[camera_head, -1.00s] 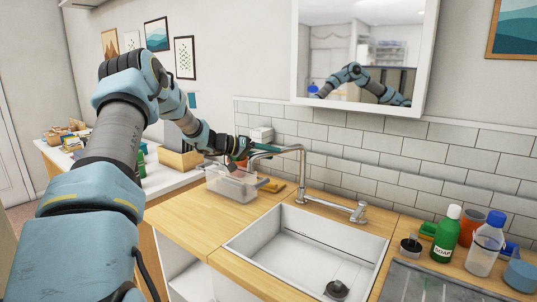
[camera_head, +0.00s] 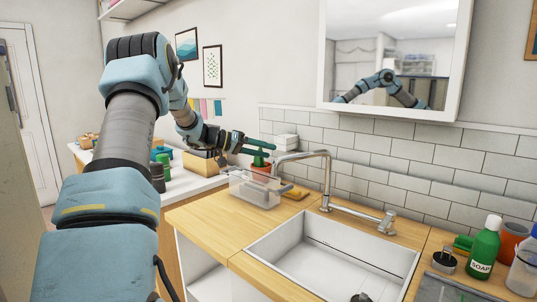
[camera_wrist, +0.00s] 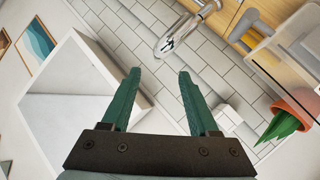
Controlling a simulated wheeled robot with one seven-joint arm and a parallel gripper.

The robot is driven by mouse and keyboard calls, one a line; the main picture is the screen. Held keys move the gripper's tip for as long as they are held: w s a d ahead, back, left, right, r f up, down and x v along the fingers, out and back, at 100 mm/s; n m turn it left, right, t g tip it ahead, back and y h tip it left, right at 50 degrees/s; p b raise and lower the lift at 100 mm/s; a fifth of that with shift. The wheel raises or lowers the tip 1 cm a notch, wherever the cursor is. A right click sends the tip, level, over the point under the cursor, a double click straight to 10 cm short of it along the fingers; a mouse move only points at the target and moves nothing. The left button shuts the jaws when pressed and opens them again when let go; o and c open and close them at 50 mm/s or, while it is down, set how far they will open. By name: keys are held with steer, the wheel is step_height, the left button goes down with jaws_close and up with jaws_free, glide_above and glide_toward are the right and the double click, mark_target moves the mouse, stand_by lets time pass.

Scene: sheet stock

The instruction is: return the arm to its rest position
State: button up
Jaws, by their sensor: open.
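My gripper (camera_head: 258,147) is at the end of my outstretched arm, above the counter behind the sink. Its two green fingers are apart in the wrist view (camera_wrist: 155,88), with nothing between them. In the head view it is just above and beyond a clear plastic bin (camera_head: 256,190), close to a potted plant (camera_head: 262,168). I cannot tell whether it touches the plant there. In the wrist view the plant's orange pot (camera_wrist: 298,108) is off to the right, clear of the fingers.
The chrome faucet (camera_head: 327,172) rises right of my gripper over the white sink (camera_head: 330,262). A green soap bottle (camera_head: 484,247) stands at right. A mirror (camera_head: 390,50) hangs on the wall above. Bare wood counter (camera_head: 205,222) lies left of the sink.

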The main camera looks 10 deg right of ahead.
steer(key=s+a+f+n+t+y, duration=0.1)
steer(key=s+a+n+t+y, duration=0.15)
steer(key=a+t+y, duration=0.35)
steer(key=s+a+f+n+t+y, duration=0.1)
steer(key=a+f+n+t+y, duration=0.15)
steer(key=a+n+y, duration=0.35)
steer(key=s+a+f+g, duration=0.2)
steer(key=s+a+f, duration=0.1)
steer(key=s, duration=0.6)
steer(key=s+a+f+g+y, duration=0.1)
steer(key=s+a+f+g, duration=0.2)
steer(key=s, duration=0.7)
steer(key=s+a+f+m+g+y+b, duration=0.1)
steer(key=s+a+f+g, duration=0.2)
steer(key=s, duration=0.7)
steer(key=shift+s+a, duration=0.15)
steer(key=shift+s, duration=0.1)
